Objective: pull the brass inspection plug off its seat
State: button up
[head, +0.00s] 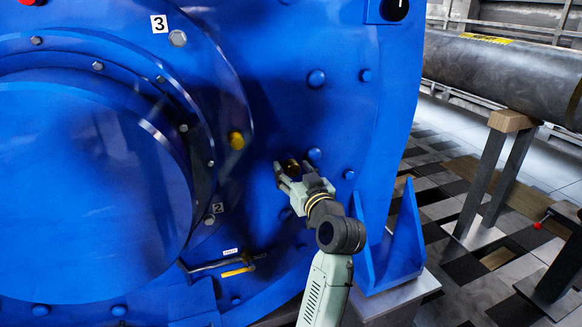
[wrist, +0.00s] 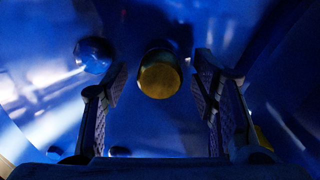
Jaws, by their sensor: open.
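The brass inspection plug (head: 291,165) sits on the blue motor face, partly hidden by my gripper in the head view. In the wrist view its round brass end (wrist: 160,76) faces me on a dark collar. My gripper (head: 291,172) is open in front of it. In the wrist view the two fingers (wrist: 162,82) stand one on each side of the plug, with a gap to each. The fingers hold nothing. How deep the fingertips reach beside the plug is hard to tell.
A yellow plug (head: 236,140) sits up and left on the motor. Blue bolt heads (head: 314,155) stand close by. A yellow-handled lever (head: 238,271) is below left, and a blue bracket (head: 391,250) is at lower right. A pipe (head: 490,70) rests on trestles behind.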

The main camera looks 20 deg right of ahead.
jog(key=shift+c, duration=0.3)
grip_shut()
dwell(0.4)
jog(key=s, duration=0.6)
dwell(1.1)
jog(key=shift+s+d, duration=0.1)
jog(key=shift+d, duration=0.05)
jog(key=s+p, duration=0.8)
jog(key=s, duration=1.3)
jog(key=shift+s+d, duration=0.35)
jog(key=shift+s, duration=0.05)
dwell(0.3)
